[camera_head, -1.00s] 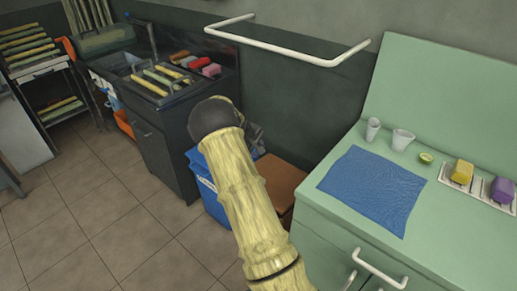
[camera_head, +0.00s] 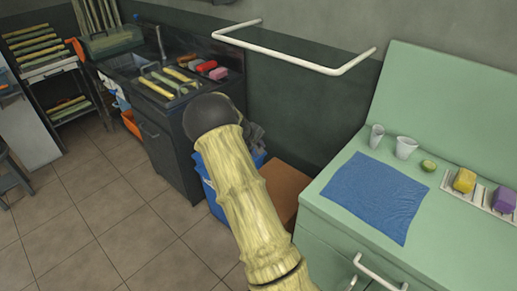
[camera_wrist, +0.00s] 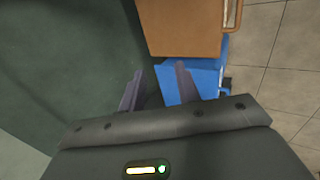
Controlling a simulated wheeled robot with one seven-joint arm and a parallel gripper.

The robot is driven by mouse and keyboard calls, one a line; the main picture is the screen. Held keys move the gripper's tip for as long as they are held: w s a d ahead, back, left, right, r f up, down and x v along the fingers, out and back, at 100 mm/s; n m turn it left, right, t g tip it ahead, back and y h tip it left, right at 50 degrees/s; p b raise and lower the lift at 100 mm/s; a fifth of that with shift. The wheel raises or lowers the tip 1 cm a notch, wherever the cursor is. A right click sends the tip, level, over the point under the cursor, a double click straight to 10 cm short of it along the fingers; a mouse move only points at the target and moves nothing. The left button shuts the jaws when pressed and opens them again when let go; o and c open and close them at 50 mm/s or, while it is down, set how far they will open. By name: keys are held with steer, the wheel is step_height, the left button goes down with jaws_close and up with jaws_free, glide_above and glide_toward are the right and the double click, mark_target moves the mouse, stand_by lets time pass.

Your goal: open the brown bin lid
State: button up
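The brown bin lid (camera_head: 288,186) shows in the head view between a blue bin (camera_head: 212,190) and the green counter, partly hidden by my arm. In the wrist view, a brown box-like shape that looks like the brown bin (camera_wrist: 180,30) is at the top, with a looped handle (camera_wrist: 232,16) on its right edge. The blue bin (camera_wrist: 204,80) lies just below it in that view. My gripper (camera_wrist: 158,85) is open, with its two fingers apart and nothing seen between them. The fingertips point toward the bins; I cannot tell whether they touch anything.
The green counter (camera_head: 335,205) stands at the right with a blue cloth (camera_head: 375,197) and cups. A white wall rail (camera_head: 290,54) runs above the bins. A dark sink cabinet (camera_head: 165,150) stands left of them. The tiled floor (camera_head: 110,215) at front left is clear.

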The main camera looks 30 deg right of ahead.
steer(key=p+v, duration=0.5)
steer(key=v, duration=0.4)
steer(key=shift+a, duration=0.3)
stand_by(0.6)
steer(key=shift+s+r, duration=0.1)
steer(key=shift+r, duration=0.05)
stand_by(0.6)
steer(key=s+a+r+m+y+p, duration=0.1)
steer(key=s+a+r+y, duration=0.1)
steer(key=s+a, duration=0.3)
steer(key=s+a+r+m+y+p, duration=0.1)
steer(key=s+a+r, duration=0.4)
steer(key=s, duration=0.8)
steer(key=s+a+r+m+y+p, duration=0.2)
steer(key=s+a+r, duration=0.2)
steer(key=s+a, duration=0.3)
steer(key=s, duration=0.2)
steer(key=shift+s+y, duration=0.3)
steer(key=shift+y, duration=0.1)
steer(key=shift+c, duration=0.4)
jaws_close()
